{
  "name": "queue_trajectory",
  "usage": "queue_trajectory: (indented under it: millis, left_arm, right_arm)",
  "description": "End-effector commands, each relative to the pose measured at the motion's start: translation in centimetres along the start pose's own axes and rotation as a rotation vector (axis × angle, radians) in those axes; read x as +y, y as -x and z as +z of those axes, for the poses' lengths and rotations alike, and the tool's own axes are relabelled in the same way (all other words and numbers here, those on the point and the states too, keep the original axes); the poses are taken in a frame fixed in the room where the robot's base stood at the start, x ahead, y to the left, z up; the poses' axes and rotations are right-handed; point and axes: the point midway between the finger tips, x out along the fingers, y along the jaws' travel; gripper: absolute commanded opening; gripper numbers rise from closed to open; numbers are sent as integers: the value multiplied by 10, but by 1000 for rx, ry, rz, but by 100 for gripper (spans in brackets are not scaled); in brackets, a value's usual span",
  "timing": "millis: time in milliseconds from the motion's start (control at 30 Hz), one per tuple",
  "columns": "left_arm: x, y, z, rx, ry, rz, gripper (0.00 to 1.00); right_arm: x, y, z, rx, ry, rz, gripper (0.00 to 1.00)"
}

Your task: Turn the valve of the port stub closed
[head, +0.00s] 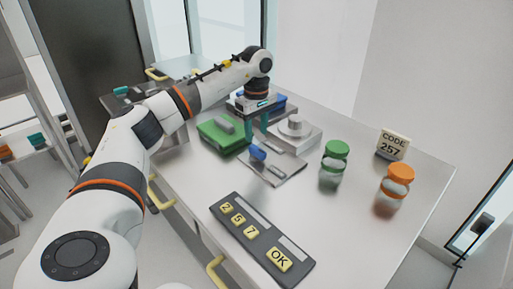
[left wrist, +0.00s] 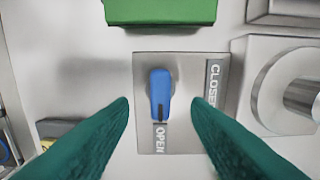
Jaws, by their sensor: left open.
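The blue valve handle (left wrist: 160,92) sits on a grey metal plate (left wrist: 188,140) with the labels OPEN and CLOSED. In the left wrist view the handle points down toward OPEN; CLOSED is on the plate's right side. In the head view the blue handle (head: 257,152) stands on the plate (head: 283,171) on the table. My left gripper (left wrist: 160,105) is open, its two green fingers on either side of the handle, with a visible gap on each side. In the head view the left gripper (head: 257,125) points down above the plate's far side. My right gripper does not show.
A green box (head: 222,134) lies left of the plate and a grey block with a round knob (head: 295,130) lies behind it. Green-lidded (head: 334,160) and orange-lidded (head: 397,183) jars, a CODE 257 sign (head: 392,145) and a keypad (head: 262,240) stand on the table. The table's front right is clear.

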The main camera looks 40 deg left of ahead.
Motion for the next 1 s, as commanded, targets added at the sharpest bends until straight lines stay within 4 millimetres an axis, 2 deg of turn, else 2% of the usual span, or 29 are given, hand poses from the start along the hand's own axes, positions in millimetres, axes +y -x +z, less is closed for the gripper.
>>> queue_trajectory:
  millis: [100, 300, 500, 733, 767, 1000]
  left_arm:
    - [1, -25, 0, 0, 0, 4, 44]
    - [0, -53, 0, 0, 0, 2, 44]
    - [0, -63, 0, 0, 0, 0, 44]
    - [0, -64, 0, 0, 0, -1, 44]
    - [0, -64, 0, 0, 0, -1, 40]
    - [0, -63, 0, 0, 0, -1, 1]
  right_arm:
    - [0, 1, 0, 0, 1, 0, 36]
    - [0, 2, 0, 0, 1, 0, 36]
    - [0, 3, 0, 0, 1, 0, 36]
    - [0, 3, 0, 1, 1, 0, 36]
    - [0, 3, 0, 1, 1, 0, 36]
    - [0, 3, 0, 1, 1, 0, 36]
